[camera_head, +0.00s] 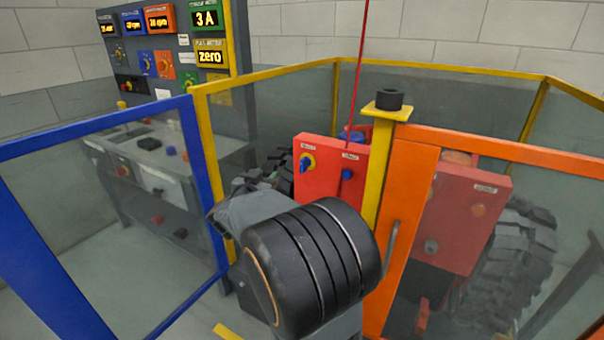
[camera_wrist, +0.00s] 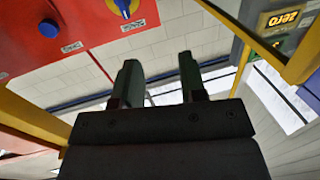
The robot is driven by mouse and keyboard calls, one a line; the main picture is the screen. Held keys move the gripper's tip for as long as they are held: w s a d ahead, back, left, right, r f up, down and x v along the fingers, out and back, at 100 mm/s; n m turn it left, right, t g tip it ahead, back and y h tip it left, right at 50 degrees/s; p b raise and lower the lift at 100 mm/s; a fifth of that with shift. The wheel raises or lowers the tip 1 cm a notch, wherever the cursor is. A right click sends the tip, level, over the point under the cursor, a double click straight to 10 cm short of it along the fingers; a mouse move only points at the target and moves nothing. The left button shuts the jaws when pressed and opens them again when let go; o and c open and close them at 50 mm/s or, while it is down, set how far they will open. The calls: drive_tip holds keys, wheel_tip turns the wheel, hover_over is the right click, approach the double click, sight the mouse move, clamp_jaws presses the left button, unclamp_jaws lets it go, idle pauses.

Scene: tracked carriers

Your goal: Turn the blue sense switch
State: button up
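Small labels are unreadable, so I cannot tell for certain which control is the sense switch. On the grey back panel, a blue plate (camera_head: 147,64) carries a rotary knob, beside an orange plate (camera_head: 164,65) with its own knob. A red box (camera_head: 326,190) carries a yellow dial with a blue handle (camera_head: 307,162); this dial also shows at the top of the wrist view (camera_wrist: 126,6). A round blue knob (camera_wrist: 48,28) sits on the same red face. My gripper (camera_wrist: 160,62) is open and empty, apart from both; the arm hides it in the head view.
A yellow post with a black cap (camera_head: 388,99), a blue frame (camera_head: 205,195) and an orange frame (camera_head: 405,230) with clear panels surround the machine. A second red box (camera_head: 462,215) and tracks (camera_head: 520,250) stand right. A grey desk (camera_head: 150,165) stands left.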

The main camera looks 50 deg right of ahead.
sight(301, 163)
drive_tip(key=d+g, duration=0.1)
drive_tip(key=d, duration=0.4)
drive_tip(key=d+f+m+g+h+b, duration=0.1)
drive_tip(key=d, duration=0.4)
drive_tip(key=w+d+g, duration=0.1)
drive_tip(key=d, duration=0.4)
drive_tip(key=shift+d+f+m, duration=0.15)
drive_tip(key=shift+d+m, duration=0.05)
drive_tip(key=shift+m, duration=0.1)
clamp_jaws()
